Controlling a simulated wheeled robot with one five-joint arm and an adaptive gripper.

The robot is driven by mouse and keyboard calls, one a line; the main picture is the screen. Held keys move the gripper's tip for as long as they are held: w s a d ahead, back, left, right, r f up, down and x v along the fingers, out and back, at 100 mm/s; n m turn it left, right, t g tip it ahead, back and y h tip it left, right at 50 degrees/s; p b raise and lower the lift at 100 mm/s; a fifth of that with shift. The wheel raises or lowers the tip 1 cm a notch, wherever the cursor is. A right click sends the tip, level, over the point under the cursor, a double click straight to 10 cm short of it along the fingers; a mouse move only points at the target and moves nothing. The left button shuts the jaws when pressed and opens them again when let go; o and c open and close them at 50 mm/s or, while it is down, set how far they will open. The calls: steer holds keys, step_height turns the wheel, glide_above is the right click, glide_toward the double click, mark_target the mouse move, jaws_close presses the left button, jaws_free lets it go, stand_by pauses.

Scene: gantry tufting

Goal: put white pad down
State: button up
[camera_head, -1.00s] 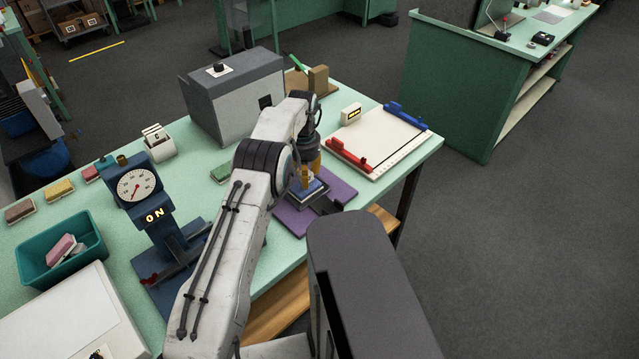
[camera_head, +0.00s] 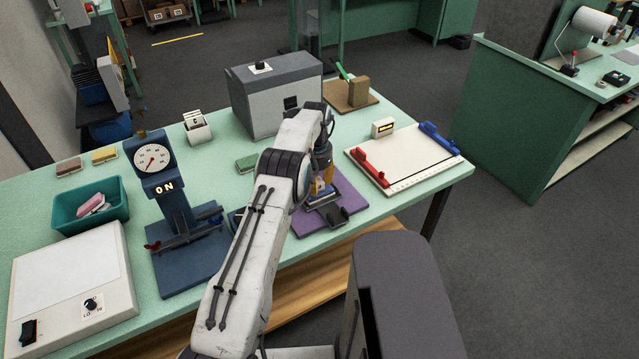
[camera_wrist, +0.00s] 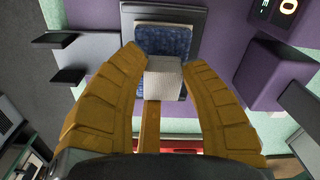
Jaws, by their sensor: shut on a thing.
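Beyond the pad is a blue speckled surface (camera_wrist: 165,40) on a dark plate, over a purple mat (camera_wrist: 222,40). Whether the pad touches the blue surface I cannot tell. In the head view my gripper (camera_head: 322,185) is low over the purple mat (camera_head: 350,200), and my arm hides part of it; the pad cannot be made out there.
A grey box (camera_head: 270,95) stands behind. A white board with red and blue clamps (camera_head: 410,160) lies right. A green block (camera_head: 247,162) is behind my arm.

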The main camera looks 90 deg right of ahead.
steer(key=shift+f, duration=0.15)
steer(key=o, duration=0.9)
steer(key=shift+r, duration=0.3)
step_height(320, 180, up, 2)
steer(key=shift+r+b, duration=0.25)
steer(key=shift+b, duration=0.75)
step_height(320, 180, up, 9)
steer(key=p, duration=0.3)
steer(key=shift+a, duration=0.15)
steer(key=shift+w+r, duration=0.1)
